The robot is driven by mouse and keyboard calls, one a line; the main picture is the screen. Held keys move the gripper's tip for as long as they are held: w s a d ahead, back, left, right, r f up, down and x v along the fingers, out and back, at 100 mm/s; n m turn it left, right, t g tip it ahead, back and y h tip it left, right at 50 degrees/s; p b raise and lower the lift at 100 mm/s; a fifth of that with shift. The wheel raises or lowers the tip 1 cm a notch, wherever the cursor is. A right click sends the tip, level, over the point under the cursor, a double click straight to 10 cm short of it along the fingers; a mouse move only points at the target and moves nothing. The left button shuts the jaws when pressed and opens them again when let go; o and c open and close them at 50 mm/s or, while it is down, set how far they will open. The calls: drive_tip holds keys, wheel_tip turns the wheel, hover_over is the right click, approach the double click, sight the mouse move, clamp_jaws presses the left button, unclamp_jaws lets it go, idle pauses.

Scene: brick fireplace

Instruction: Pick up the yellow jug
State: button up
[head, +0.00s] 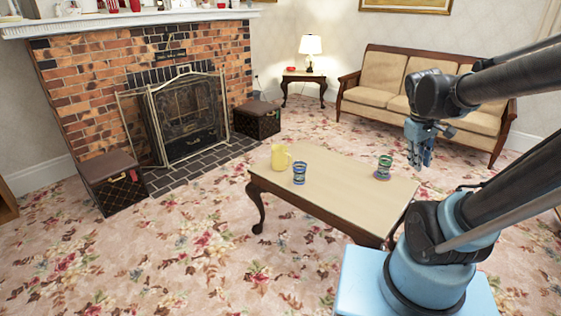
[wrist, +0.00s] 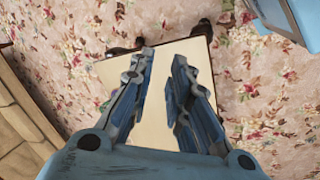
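The yellow jug (head: 280,157) stands upright near the far left end of the coffee table (head: 335,192). My gripper (head: 420,160) hangs pointing down at the right of the table, higher up and well apart from the jug. In the wrist view my gripper (wrist: 162,65) has its two blue fingers spread, with nothing between them. The bare tabletop (wrist: 112,72) shows below and behind the fingers in that view. The jug cannot be made out there.
A blue-striped cup (head: 299,173) stands right beside the jug, a little nearer. A green-striped cup (head: 384,166) stands toward the table's right end. A sofa (head: 385,78) is behind, and a fireplace screen (head: 188,115) is at the left.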

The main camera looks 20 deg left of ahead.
drive_tip(key=w+a+n+t+h, duration=0.3)
drive_tip(key=w+a+n, duration=0.7)
drive_tip(key=w+a, duration=0.85)
drive_tip(key=n+t, duration=0.7)
drive_tip(key=n, duration=0.7)
approach(281, 158)
drive_tip(key=w+d+f, duration=0.1)
drive_tip(key=d, duration=0.1)
drive_tip(key=w+d+f, duration=0.1)
drive_tip(key=d, duration=0.1)
drive_tip(key=w+d+f, duration=0.1)
drive_tip(key=d+f, duration=0.1)
drive_tip(key=shift+w+d, duration=0.2)
drive_tip(key=shift+w, duration=0.1)
drive_tip(key=shift+x, duration=3.15)
drive_tip(key=shift+r, duration=0.1)
clamp_jaws()
